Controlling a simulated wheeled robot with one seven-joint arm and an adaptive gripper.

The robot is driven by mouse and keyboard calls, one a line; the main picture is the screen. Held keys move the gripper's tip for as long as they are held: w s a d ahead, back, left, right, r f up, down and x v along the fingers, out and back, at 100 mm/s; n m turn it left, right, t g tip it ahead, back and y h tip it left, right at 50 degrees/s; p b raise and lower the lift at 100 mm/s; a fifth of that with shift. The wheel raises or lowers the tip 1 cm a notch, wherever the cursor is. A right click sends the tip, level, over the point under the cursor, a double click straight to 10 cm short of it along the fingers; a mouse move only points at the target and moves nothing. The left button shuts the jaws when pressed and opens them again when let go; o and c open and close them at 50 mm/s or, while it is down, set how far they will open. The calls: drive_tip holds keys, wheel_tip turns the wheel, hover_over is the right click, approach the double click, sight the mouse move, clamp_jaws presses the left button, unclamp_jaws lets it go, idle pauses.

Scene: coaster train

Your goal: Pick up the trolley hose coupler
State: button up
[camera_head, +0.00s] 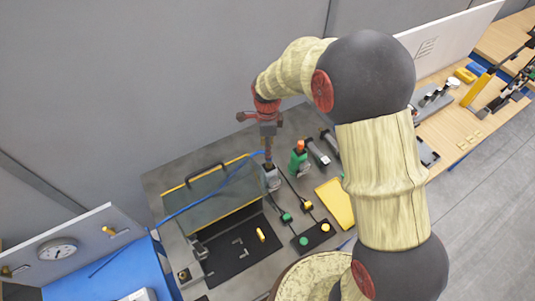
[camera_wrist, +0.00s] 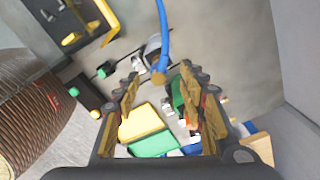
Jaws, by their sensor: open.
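A blue hose (camera_wrist: 163,30) comes in from the top of the wrist view and ends in a small brownish tip (camera_wrist: 158,78), which seems to be the coupler. This tip shows between the fingers of my gripper (camera_wrist: 160,75). My gripper is open, with a finger on either side and a gap to each. A grey fitting (camera_wrist: 151,52) stands close beside the hose end. In the head view the blue hose (camera_head: 205,197) runs across the bench towards my gripper (camera_head: 268,153), which points down; the coupler is too small to make out there.
A clear-lidded case with a black handle (camera_head: 206,170) is left of my gripper. A green holder (camera_head: 298,160), a yellow block (camera_head: 335,203) and a black button box (camera_head: 314,237) stand to the right. A grey wall (camera_head: 150,80) is behind the bench.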

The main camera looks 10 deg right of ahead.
wheel_tip(320, 180, down, 5)
drive_tip(key=shift+s+d+f+p, duration=0.1)
drive_tip(key=shift+d+f+p, duration=0.1)
drive_tip(key=shift+p, duration=0.25)
drive_tip(key=c, duration=0.3)
clamp_jaws()
